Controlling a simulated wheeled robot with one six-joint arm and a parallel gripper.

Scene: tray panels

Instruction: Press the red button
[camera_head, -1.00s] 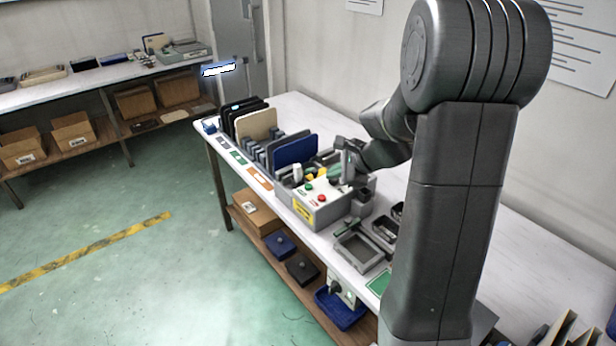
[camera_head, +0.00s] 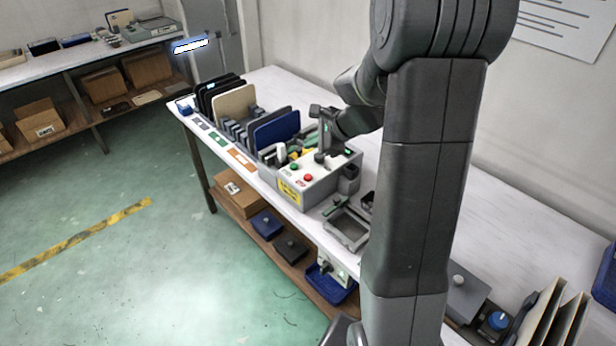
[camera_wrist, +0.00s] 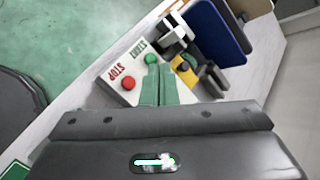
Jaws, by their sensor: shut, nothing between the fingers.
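The red button (camera_head: 308,177) sits on the sloped top of a light grey control box (camera_head: 316,190), next to a green button (camera_head: 294,166). In the wrist view, the red button (camera_wrist: 128,82) is beside the word STOP, and the green button (camera_wrist: 151,58) is beside START. My gripper (camera_head: 321,157) is shut and empty, with its fingers pointing down behind the buttons. In the wrist view, my gripper's fingers (camera_wrist: 160,70) end close to the green button, and the red button lies apart to their left.
A blue panel (camera_head: 277,132) and a beige panel (camera_head: 234,106) stand in a rack behind the box. A grey tray (camera_head: 346,228) lies on the table in front of it. More boxes (camera_head: 238,192) sit on the lower shelf.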

